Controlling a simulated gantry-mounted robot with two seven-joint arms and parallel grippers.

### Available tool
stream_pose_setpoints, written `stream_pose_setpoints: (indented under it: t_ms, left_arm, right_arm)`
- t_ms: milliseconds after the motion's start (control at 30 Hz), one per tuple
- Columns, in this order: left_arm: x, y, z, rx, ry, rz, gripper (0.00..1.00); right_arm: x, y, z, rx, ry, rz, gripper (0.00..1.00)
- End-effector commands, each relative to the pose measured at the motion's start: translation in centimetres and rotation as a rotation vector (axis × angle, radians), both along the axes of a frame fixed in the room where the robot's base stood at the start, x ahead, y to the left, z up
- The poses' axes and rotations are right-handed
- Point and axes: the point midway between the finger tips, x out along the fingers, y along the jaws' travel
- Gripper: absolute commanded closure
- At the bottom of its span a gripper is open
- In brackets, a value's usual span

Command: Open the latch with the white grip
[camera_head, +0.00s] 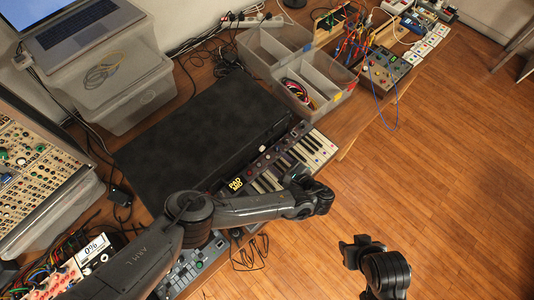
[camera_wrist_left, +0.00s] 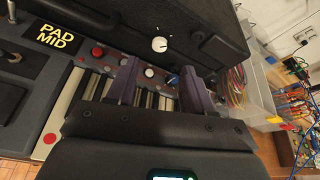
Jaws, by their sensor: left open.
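A large black case (camera_head: 205,140) lies flat on the wooden table, with its front edge along a keyboard. In the left wrist view a small round white grip (camera_wrist_left: 159,44) shows on the dark case (camera_wrist_left: 205,35), with small white marks beside it. My left gripper (camera_wrist_left: 160,82) is open and empty, its two fingers over the keyboard and pointing toward the case, with the white grip just beyond them.
The keyboard (camera_head: 312,150) with small knobs lies along the case front. Clear bins (camera_head: 325,72) holding cables stand behind. A laptop on a grey box (camera_head: 125,85) and a modular synth (camera_head: 35,165) are at left. The floor at right is free.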

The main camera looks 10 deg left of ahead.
Motion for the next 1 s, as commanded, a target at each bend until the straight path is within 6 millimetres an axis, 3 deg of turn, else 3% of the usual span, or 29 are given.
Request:
stream_pose_setpoints:
  t_ms: [400,900,1000]
  left_arm:
    - [4.1,4.0,-2.6,-0.001,0.0,0.002,0.49]
    - [5.0,4.8,-2.7,-0.001,0.002,0.0,0.49]
    - [5.0,4.8,-2.8,-0.001,0.002,0.001,0.62]
  right_arm:
    - [0.0,0.2,-3.4,0.009,0.0,-0.004,0.57]
    - [0.0,0.2,-3.9,0.005,0.002,-0.002,0.57]
    - [0.0,0.1,-3.9,0.002,0.001,0.001,0.57]
